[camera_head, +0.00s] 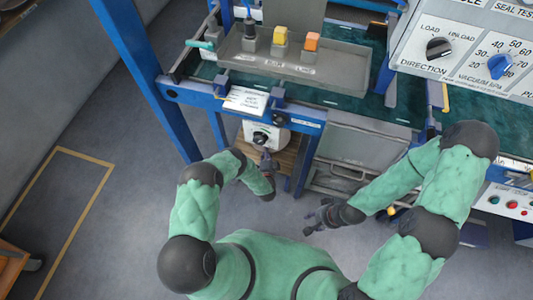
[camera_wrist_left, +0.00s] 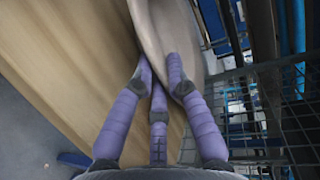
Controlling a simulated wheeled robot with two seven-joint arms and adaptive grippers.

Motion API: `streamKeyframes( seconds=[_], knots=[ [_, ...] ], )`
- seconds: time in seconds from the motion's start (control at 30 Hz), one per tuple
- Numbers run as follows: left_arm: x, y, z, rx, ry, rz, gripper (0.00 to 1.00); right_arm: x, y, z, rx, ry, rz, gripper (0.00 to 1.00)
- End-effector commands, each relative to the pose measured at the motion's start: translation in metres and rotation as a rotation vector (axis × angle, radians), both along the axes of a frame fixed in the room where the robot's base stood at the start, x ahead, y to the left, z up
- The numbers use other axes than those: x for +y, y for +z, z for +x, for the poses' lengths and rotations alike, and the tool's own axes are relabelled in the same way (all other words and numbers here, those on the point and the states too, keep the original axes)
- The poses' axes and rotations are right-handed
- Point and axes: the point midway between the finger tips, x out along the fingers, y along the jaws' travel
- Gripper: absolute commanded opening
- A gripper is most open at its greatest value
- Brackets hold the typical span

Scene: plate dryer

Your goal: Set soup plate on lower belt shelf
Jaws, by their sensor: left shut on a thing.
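In the left wrist view, a pale beige plate with a curved rim (camera_wrist_left: 166,28) stands on edge between the fingers of my left gripper (camera_wrist_left: 159,78). The gripper is shut on it. A light wooden board (camera_wrist_left: 75,60) lies close beside the plate; I cannot tell if they touch. In the head view, my left gripper (camera_head: 267,162) is low at the front of the frame, by a wooden shelf (camera_head: 289,156). The plate is not clearly visible there. My right gripper (camera_head: 313,219) appears open and empty above the floor.
A blue post (camera_head: 150,75) stands left of my left arm. A white unit with a dark knob (camera_head: 254,133) is behind my left gripper. A grey cabinet with a handle (camera_head: 360,150) is right of it. A wire mesh (camera_wrist_left: 270,110) is right of the plate.

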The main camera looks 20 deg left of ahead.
Motion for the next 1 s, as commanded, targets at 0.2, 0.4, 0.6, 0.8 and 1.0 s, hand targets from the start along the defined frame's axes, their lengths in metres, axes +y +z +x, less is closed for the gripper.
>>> streamKeyframes(
  seconds=[0.2,0.4,0.6,0.8,1.0],
  knots=[
    [0.0,0.0,-0.001,0.002,0.0,0.0,0.39,0.0,0.001,0.0,-0.001,0.0,0.0,0.4],
    [0.0,0.0,-0.001,0.002,0.0,0.0,0.39,0.0,0.001,0.0,-0.001,0.0,0.0,0.4],
    [-0.002,0.002,-0.007,0.004,-0.001,-0.001,0.39,0.0,0.004,0.0,0.0,0.0,0.0,0.4],
    [-0.01,0.009,-0.035,0.007,-0.001,-0.002,0.39,0.0,0.018,0.0,0.0,0.0,0.0,0.4],
    [-0.019,0.017,-0.073,0.005,0.001,-0.001,0.39,0.0,0.031,0.0,-0.001,0.0,0.0,0.4]
  ],
)
